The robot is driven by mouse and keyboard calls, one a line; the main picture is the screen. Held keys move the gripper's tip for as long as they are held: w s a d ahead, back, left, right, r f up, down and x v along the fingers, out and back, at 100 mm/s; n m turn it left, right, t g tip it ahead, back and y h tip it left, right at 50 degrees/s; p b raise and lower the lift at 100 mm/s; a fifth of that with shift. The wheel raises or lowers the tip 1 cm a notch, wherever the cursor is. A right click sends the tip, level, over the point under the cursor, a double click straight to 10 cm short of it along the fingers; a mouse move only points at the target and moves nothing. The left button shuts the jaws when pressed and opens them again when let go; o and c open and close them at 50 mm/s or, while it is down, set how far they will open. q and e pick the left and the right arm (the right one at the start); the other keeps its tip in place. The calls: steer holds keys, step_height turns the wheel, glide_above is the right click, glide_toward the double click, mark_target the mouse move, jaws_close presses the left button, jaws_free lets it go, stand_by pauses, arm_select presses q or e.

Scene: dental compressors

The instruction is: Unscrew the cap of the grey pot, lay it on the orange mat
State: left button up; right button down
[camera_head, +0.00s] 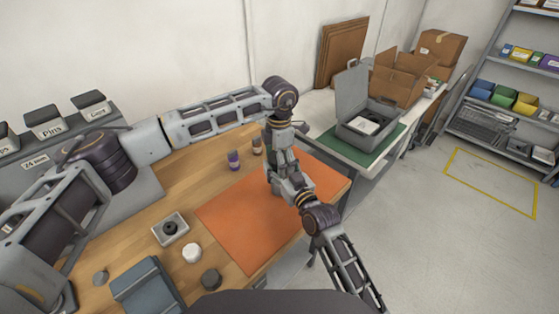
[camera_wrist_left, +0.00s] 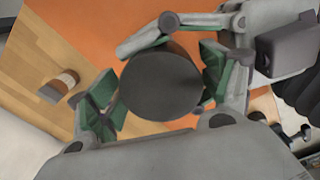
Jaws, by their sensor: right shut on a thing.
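The grey pot is seen from above in the left wrist view, where its round dark grey cap (camera_wrist_left: 162,82) fills the middle. In the head view the grippers hide it. My right gripper (camera_head: 283,184) comes in from the side over the orange mat (camera_head: 240,220) and is shut on the pot. My left gripper (camera_wrist_left: 160,88) points down from above, with its green-padded fingers on either side of the cap. I cannot tell whether those pads press on it. The mat also shows behind the cap in the left wrist view (camera_wrist_left: 100,35).
A purple bottle (camera_head: 233,160) and a brown jar (camera_head: 257,146) stand behind the mat. A grey tray (camera_head: 157,231), white jar (camera_head: 191,253), dark grey piece (camera_head: 211,279) and blue-grey box (camera_head: 147,284) are at left. The mat's left part is bare. An open case (camera_head: 361,135) stands at right.

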arm_select(q)
steer(key=shift+r, duration=0.1)
steer(key=shift+r, duration=2.2)
arm_select(e)
steer(key=shift+c, duration=1.6)
jaws_free()
steer(key=shift+s+d, duration=0.1)
steer(key=shift+s, duration=0.05)
steer(key=v, duration=1.1)
steer(key=shift+s+d, duration=0.15)
steer(key=shift+s, duration=0.15)
arm_select(q)
steer(key=shift+o, duration=0.4)
